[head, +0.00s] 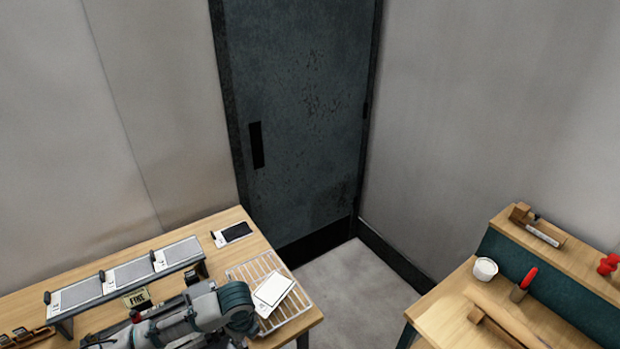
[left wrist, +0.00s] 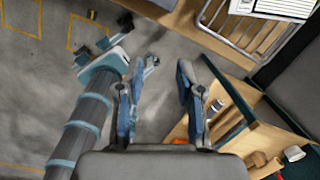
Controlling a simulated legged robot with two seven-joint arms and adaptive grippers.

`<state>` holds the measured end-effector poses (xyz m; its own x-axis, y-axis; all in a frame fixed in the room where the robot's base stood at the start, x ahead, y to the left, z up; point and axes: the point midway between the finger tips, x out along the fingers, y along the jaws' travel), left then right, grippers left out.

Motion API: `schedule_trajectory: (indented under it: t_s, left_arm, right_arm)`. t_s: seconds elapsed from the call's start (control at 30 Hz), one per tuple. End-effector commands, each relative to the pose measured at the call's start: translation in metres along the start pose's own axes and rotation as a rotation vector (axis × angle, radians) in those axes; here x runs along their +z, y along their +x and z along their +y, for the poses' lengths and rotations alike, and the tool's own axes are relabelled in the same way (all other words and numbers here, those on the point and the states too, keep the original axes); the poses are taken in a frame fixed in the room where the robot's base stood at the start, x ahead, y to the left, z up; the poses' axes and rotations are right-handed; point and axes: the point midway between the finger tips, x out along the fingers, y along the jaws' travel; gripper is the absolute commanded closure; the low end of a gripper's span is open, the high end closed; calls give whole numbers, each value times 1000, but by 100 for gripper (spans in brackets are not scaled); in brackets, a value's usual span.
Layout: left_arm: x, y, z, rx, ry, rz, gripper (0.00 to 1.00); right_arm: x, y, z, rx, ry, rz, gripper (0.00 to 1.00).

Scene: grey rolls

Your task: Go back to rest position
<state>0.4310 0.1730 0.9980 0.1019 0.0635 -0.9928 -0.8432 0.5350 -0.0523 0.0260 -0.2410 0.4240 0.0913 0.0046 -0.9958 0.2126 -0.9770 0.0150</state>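My left gripper (left wrist: 160,70) shows in the left wrist view with its two blue-grey fingers apart. Only grey floor shows between them, so it is open and empty. In the head view my grey arm with a teal joint lies low at the left, in front of the left table (head: 225,222); its fingers cannot be made out there. In the left wrist view the gripper is over the floor, with a table edge above it and shelving to its right.
A white wire rack (head: 299,304) holds a white card (head: 273,289) at the table's right end. Grey panels (head: 127,272) and a dark phone-like item (head: 233,233) are behind. The right bench (head: 453,309) holds a white cup (head: 485,268). Floor (head: 345,285) between is clear.

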Motion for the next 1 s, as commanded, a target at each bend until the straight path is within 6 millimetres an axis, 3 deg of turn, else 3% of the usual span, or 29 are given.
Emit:
schedule_trajectory:
  t_s: [0.37, 0.57, 0.77, 1.0]
  left_arm:
    - [-62, 28, -2, -98, -133, 109, 63]
    - [-106, 44, 1, -173, -324, 225, 63]
    - [-142, 62, 21, -235, -756, 387, 63]
    - [-130, 94, 81, -225, -1352, 417, 63]
  right_arm:
    - [-5, 0, 1, 1, 0, 8, 100]
    - [-1, 0, 1, 1, 0, 1, 100]
    - [2, 0, 1, 1, 0, -4, 100]
    - [2, 0, 2, 3, -1, -3, 100]
